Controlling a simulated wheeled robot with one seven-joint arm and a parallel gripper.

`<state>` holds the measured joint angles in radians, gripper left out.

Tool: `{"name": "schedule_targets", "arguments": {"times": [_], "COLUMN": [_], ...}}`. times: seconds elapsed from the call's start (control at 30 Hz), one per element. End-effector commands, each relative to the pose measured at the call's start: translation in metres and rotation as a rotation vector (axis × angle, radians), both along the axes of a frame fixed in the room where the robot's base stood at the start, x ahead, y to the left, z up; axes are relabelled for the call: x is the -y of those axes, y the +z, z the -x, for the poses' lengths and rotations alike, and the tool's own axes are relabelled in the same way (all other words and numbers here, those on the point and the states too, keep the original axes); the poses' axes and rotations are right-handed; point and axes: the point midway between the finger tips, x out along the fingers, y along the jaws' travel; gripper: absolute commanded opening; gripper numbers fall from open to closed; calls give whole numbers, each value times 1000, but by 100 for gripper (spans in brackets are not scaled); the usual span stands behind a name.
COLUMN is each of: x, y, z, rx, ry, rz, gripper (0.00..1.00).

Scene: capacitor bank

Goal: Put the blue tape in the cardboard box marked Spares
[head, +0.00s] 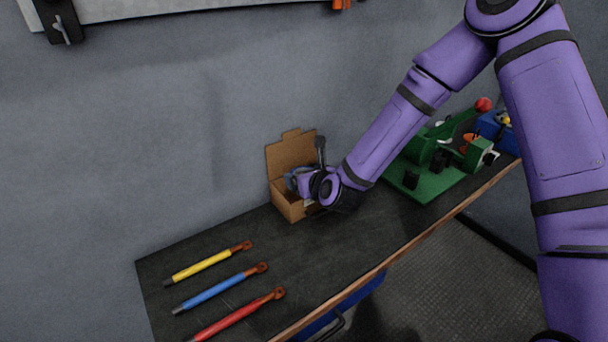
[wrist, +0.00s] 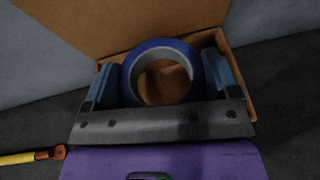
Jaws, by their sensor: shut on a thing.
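The blue tape (wrist: 160,47) is a ring held between the two fingers of my gripper (wrist: 163,82) in the wrist view. It sits over the opening of the cardboard box (wrist: 248,84), whose brown inside shows through the ring. In the head view the open box (head: 291,156) stands on the bench against the wall with its lid up. My gripper (head: 301,181) is at the box opening there, and my wrist hides part of the box front. Any marking on the box cannot be read. Whether the tape touches the box floor cannot be told.
Yellow (head: 208,262), blue (head: 220,288) and red (head: 238,314) cables lie on the dark bench (head: 330,250) at the front left. A green fixture (head: 424,185) with a red knob stands right of the box, behind my arm. A blue bin (head: 492,126) is beyond it.

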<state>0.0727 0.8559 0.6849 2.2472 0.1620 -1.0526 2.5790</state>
Motion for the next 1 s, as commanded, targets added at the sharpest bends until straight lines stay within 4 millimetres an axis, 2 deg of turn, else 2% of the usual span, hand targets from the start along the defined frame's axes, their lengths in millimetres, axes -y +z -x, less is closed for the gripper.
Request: {"name": "schedule_targets", "arguments": {"times": [0.43, 0.47, 0.5, 0.53, 0.8, 0.97, 1.0], "x": [0, 0, 0, 0, 0, 0, 3], "y": [-9, -9, -9, -9, -7, 4, 6], "z": [0, 0, 0, 0, 0, 0, 5], "rx": [1, 1, 1, 1, 1, 2, 0], "ry": [-1, -1, -1, -1, 0, -1, -1], "rz": [0, 0, 0, 0, 0, 0, 0], "gripper": [58, 89, 98, 100, 100, 100, 100]}}
